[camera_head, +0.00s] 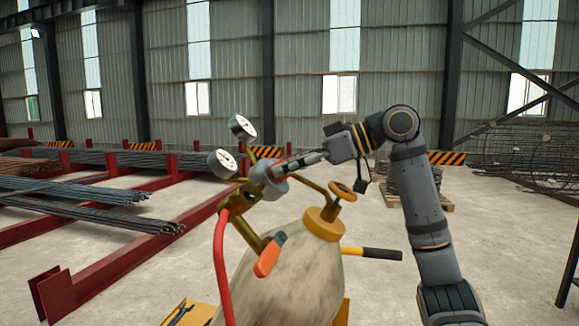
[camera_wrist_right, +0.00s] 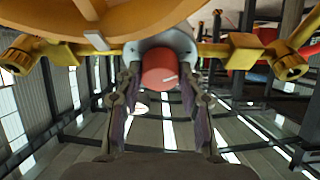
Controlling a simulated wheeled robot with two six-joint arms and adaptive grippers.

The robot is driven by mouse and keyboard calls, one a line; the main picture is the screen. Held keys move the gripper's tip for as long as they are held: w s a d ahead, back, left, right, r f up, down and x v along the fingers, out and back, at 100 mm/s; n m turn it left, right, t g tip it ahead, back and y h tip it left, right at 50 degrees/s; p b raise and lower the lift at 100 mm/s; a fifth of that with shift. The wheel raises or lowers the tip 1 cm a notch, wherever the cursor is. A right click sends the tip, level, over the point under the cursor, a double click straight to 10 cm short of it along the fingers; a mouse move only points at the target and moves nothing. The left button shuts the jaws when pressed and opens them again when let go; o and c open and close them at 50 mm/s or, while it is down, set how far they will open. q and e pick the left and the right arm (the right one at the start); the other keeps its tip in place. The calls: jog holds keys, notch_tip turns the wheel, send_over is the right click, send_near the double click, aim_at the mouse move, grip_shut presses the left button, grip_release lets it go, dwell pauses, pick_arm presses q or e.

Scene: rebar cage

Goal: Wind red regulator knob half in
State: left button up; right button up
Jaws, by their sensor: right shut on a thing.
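In the wrist view both fingers (camera_wrist_right: 160,85) flank the knob. In the head view the fingers mostly hide the knob. My left gripper is not in view.
Two white gauges (camera_head: 241,127) (camera_head: 221,162) stand above the regulator. A red hose (camera_head: 222,270) and an orange-handled lever (camera_head: 268,257) hang below. The gas cylinder (camera_head: 300,275) has a yellow handwheel (camera_head: 341,190) close to my right gripper. Rebar bundles (camera_head: 75,203) lie on red racks at left.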

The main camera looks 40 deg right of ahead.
jog(key=shift+c, duration=0.9)
jog(key=shift+m, duration=0.4)
jog(key=m+h+p, duration=0.1)
jog(key=m, duration=0.1)
jog(key=m+p, duration=0.1)
jog(key=m, duration=0.2)
jog(key=shift+a+r+t+h, duration=0.1)
jog(key=shift+t+h, duration=0.3)
jog(key=m+h+p, duration=0.1)
jog(key=m+p, duration=0.1)
jog(key=m, duration=0.1)
jog(key=m+h+p, duration=0.1)
jog(key=m+p, duration=0.1)
jog(key=m, duration=0.1)
jog(key=shift+r, duration=0.15)
jog(key=m+g+h+p, duration=0.1)
jog(key=m+p, duration=0.4)
jog(key=m+g+h+p, duration=0.1)
jog(key=m+p, duration=0.4)
jog(key=shift+a+r, duration=0.1)
jog(key=shift+r, duration=0.05)
jog(key=shift+f+m+g+p, duration=0.2)
jog(key=shift+m+g+p, duration=0.3)
jog(key=shift+m+p, duration=1.2)
